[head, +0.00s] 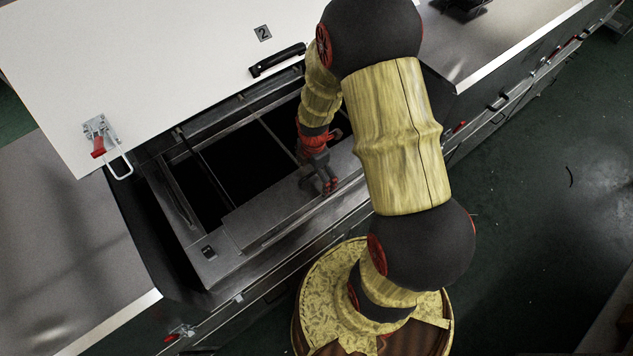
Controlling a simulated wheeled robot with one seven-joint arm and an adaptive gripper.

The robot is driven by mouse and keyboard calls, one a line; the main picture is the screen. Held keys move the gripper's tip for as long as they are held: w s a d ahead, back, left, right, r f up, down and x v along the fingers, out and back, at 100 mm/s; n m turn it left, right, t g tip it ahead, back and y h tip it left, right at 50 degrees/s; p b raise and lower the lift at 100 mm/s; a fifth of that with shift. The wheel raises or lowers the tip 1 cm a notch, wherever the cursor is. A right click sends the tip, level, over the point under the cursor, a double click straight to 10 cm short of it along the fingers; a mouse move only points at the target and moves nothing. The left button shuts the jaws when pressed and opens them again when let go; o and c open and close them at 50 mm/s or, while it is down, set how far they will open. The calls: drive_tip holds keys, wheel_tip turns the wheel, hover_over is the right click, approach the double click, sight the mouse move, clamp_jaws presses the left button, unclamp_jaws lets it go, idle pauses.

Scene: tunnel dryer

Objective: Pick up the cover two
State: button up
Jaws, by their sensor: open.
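A white panel marked "2" (150,60) lies at the upper left, beside the dark opening. It has a black handle (278,60) and a red-handled latch (98,146). A flat grey metal plate (262,212) covers the near part of the opening, with dark space behind it. My gripper (329,186) is open, pointing down close above the grey plate's right part. Contact cannot be told. My arm hides the right side of the opening.
The opening has a metal frame with crossbars (277,137). A small black marker (208,252) sits at its near left corner. Grey machine tops (65,250) lie on both sides, and latches line the front edge. The green floor (540,200) at right is mostly clear.

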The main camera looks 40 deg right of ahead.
drive_tip(key=c, duration=0.4)
drive_tip(key=shift+s+a, duration=0.1)
drive_tip(key=shift+s, duration=0.2)
drive_tip(key=c, duration=1.3)
drive_tip(key=shift+f, duration=0.1)
drive_tip(key=shift+c, duration=0.2)
